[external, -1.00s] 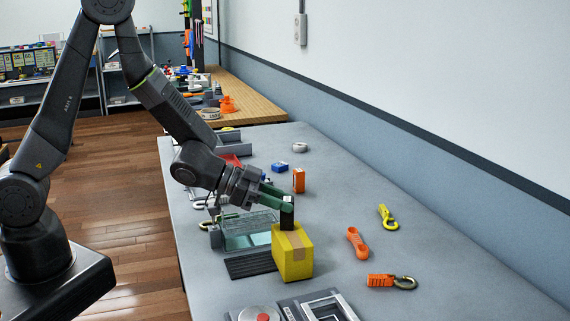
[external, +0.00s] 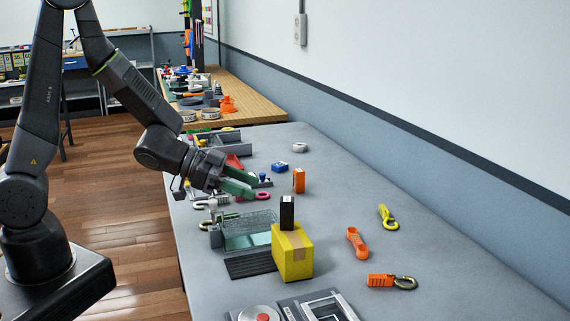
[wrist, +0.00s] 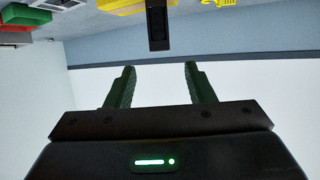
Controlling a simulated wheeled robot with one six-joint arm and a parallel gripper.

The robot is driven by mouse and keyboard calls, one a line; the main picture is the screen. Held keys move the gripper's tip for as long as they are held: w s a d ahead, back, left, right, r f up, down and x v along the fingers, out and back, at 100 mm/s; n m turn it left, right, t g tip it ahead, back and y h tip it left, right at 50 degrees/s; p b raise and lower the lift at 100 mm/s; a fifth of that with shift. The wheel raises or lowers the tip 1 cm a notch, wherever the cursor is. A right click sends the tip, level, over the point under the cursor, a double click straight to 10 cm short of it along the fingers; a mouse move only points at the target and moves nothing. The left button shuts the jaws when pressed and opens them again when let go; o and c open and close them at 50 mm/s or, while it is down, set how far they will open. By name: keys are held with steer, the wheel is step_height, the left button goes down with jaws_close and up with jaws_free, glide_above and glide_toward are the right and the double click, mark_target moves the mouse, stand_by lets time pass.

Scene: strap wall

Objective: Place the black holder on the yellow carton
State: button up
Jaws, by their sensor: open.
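The black holder (external: 287,213) stands upright on top of the yellow carton (external: 293,258), toward its back edge in the external view. The carton has a tan tape strip and sits on the grey table. My gripper (external: 252,188) is open and empty, up and to the left of the holder, apart from it. In the wrist view the two green fingers of my gripper (wrist: 160,78) are spread with nothing between them. The black holder (wrist: 158,22) shows beyond them at the top, with part of the yellow carton (wrist: 120,5) beside it.
An orange strap piece (external: 357,243), a yellow hook (external: 388,217) and an orange hook (external: 390,281) lie right, with bare table between.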

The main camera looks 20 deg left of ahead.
mark_target(282, 198)
steer(key=shift+v, duration=1.8)
steer(key=x, duration=1.2)
steer(key=shift+d+p, duration=0.15)
steer(key=shift+p, duration=0.2)
steer(key=shift+w+r, duration=0.1)
steer(key=shift+r, duration=1.05)
